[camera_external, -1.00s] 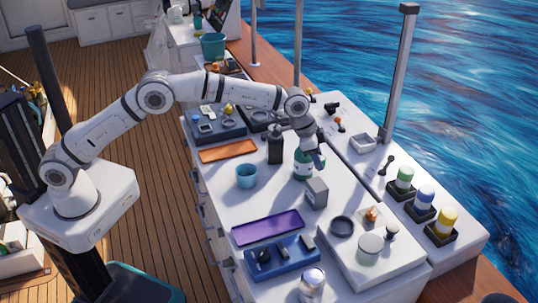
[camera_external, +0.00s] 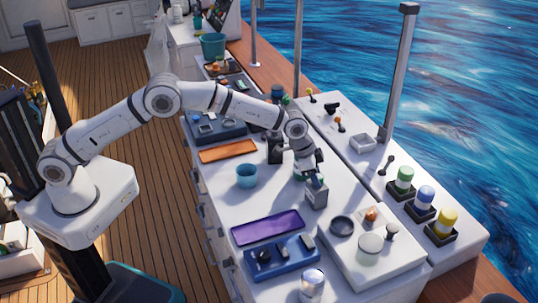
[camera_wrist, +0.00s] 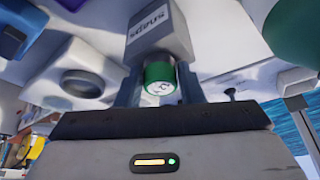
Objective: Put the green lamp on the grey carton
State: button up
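The grey carton (camera_external: 316,198) stands upright on the white worktop, right of the blue cup. My gripper (camera_external: 316,180) points down right over its top. In the wrist view the green lamp (camera_wrist: 159,82), a short green cylinder with a pale mark on its end, sits between the two fingers of my gripper (camera_wrist: 160,90), which look closed on its sides. The printed face of the carton (camera_wrist: 160,32) shows just beyond the lamp. The lamp is at or just above the carton's top; I cannot tell whether they touch. In the external view the fingers mostly hide the lamp.
A dark canister (camera_external: 275,150) and a blue cup (camera_external: 247,176) are to the left. A purple tray (camera_external: 267,228) and a white block with round fittings (camera_external: 350,262) lie in front.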

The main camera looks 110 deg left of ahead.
jog(key=o, duration=0.3)
jog(key=shift+o, duration=0.2)
jog(key=shift+r, duration=0.25)
jog(key=b+v, duration=0.2)
jog(key=v, duration=1)
jog(key=shift+b, duration=0.3)
